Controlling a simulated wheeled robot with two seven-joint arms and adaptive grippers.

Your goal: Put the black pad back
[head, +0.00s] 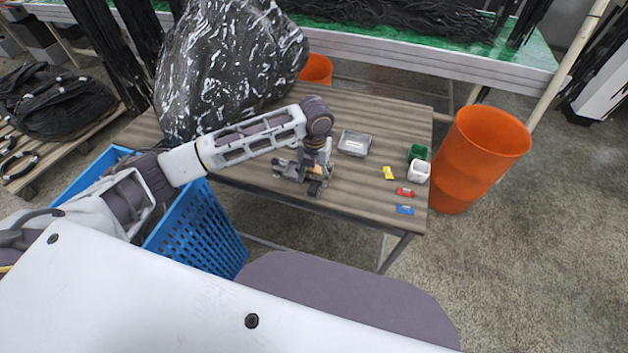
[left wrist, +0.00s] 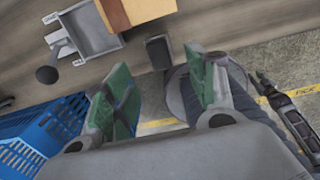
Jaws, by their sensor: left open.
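My left gripper (head: 318,184) hangs over the front of the wooden table, beside a small grey metal device. In the left wrist view its green-padded fingers (left wrist: 160,68) are apart. A small black pad (left wrist: 158,52) shows on the table between the fingertips, with clear gaps on both sides; I cannot tell its height relative to them. The grey device (left wrist: 88,35) has an orange-brown block (left wrist: 135,10) by it and a round black knob. In the head view the device (head: 286,168) is partly hidden by my gripper, and I cannot pick out the pad.
The wooden table (head: 385,112) also holds a metal tray (head: 354,143), green and white cups (head: 419,171), and yellow, red and blue packets (head: 405,210). A large black bag (head: 228,65) stands at back left. A blue crate (head: 200,228) and an orange barrel (head: 470,160) flank the table.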

